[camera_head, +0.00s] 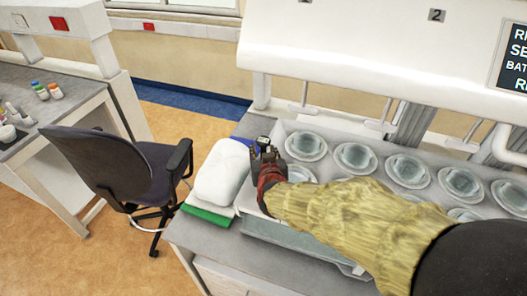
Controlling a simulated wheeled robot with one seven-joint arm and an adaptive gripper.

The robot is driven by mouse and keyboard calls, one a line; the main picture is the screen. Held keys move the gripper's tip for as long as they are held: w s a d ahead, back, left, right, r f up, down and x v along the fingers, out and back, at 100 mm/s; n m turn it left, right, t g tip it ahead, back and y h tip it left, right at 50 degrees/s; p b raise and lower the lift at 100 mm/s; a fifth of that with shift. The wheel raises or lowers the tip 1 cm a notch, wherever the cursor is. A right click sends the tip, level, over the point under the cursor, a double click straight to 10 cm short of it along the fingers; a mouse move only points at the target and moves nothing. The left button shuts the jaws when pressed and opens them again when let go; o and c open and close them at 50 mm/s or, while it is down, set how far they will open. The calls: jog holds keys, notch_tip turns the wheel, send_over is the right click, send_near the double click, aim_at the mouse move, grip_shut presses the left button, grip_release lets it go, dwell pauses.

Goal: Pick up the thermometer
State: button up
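My gripper (263,148), dark with a red part behind it, is at the left end of my sleeved arm, over the bench between a white rounded bundle and a tray of dishes. Its fingers are small and dark here, so I cannot tell whether they are open or shut, or whether they hold anything. A small blue item (243,141) shows just left of the fingertips, partly covered. I cannot tell what it is or whether the gripper touches it. I cannot make out a thermometer for certain; my gripper and arm hide part of the bench.
The white bundle (222,172) lies left of my gripper, with a flat green item (208,215) at its front. Several glass dishes (355,156) fill the tray to the right, partly under my arm. An office chair (115,165) stands left of the grey bench (190,232). A white hood overhangs behind.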

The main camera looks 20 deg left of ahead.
jog(key=shift+x, duration=0.8)
jog(key=shift+c, duration=0.2)
grip_shut()
